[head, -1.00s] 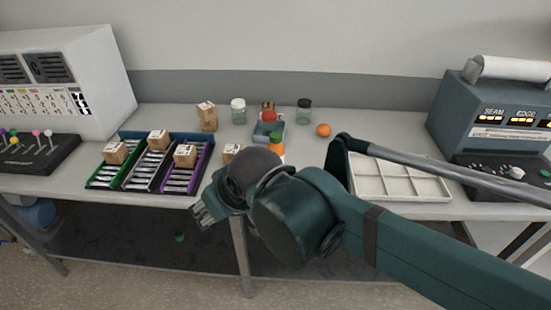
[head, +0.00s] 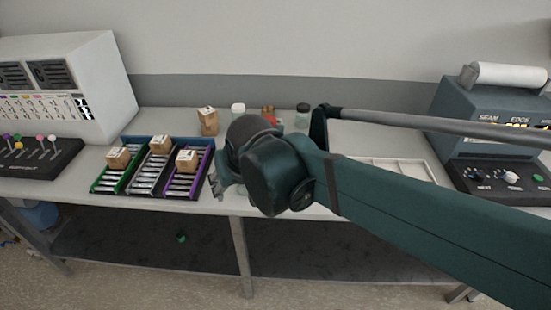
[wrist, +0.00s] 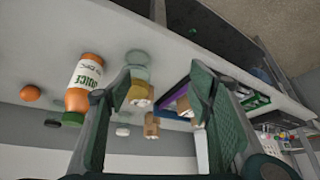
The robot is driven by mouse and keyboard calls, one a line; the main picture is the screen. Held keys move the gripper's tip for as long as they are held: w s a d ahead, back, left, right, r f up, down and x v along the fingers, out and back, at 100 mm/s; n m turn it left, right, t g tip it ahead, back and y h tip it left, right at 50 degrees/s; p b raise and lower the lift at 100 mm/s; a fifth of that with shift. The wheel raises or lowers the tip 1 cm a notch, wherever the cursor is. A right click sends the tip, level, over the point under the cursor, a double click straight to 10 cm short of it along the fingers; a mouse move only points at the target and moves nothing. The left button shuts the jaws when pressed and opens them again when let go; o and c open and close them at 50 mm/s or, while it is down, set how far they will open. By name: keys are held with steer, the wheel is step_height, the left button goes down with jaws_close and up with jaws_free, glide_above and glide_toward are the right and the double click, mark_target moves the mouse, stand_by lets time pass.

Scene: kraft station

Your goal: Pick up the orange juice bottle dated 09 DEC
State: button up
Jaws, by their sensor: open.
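An orange juice bottle (wrist: 88,75) with a white JUICE label and a green cap shows in the wrist view, left of my fingers. Its label carries a date line ending in what looks like DEC; the day is too small to read. In the head view my arm hides the bottle. My gripper (wrist: 158,78) is open, its two dark green fingers spread with nothing held. In the head view my gripper (head: 217,184) is at the table's front edge, just right of the purple tray.
Green, black and purple trays (head: 201,183) with small cartons stand left of my gripper. A carton (head: 208,121), a white-lidded jar (head: 238,109) and a dark-lidded jar (head: 303,115) stand behind. An orange (wrist: 30,93) lies near the bottle. A white divided tray (head: 410,168) is partly behind my arm.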

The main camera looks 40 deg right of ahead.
steer(key=w+d+m+g+p, duration=0.1)
steer(key=d+m+p, duration=0.1)
steer(key=d, duration=0.3)
steer(key=w+d+m+g+h+p, duration=0.1)
steer(key=d+m+p, duration=0.1)
steer(key=d, duration=0.4)
steer(key=w+d+r+m+h+p, duration=0.1)
steer(key=d+m, duration=0.1)
steer(key=d, duration=0.4)
steer(key=shift+r+g+p, duration=0.1)
steer(key=shift+g+p, duration=0.3)
steer(key=shift+b+x, duration=0.4)
steer(key=shift+x, duration=0.9)
steer(key=shift+b+x, duration=1)
steer(key=shift+x, duration=1.6)
steer(key=shift+a, duration=0.1)
steer(key=c, duration=1.1)
